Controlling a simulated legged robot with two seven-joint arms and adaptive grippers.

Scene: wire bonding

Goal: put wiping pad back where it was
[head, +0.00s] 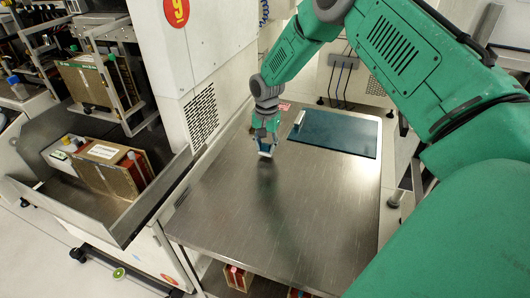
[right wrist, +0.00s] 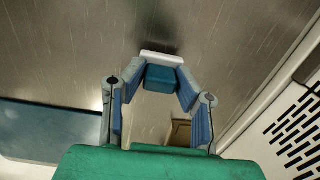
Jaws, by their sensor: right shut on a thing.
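The wiping pad (head: 265,154) has a white strip and a teal block. My right gripper (head: 266,143) is shut on it, above the left part of the steel table. In the right wrist view the pad (right wrist: 161,76) sits between the fingertips of the gripper (right wrist: 160,80), with its white edge facing away from the wrist. A dark patch shows on the steel just beyond it; whether the pad touches the table, I cannot tell. My left gripper is not in view.
The steel table (head: 270,215) is bare in front. A dark teal mat (head: 340,135) lies at its back right, with a small white object (head: 299,120) at its left corner. A white cabinet (head: 200,60) with a vent stands behind left. A metal trough (head: 105,200) holds boxes at left.

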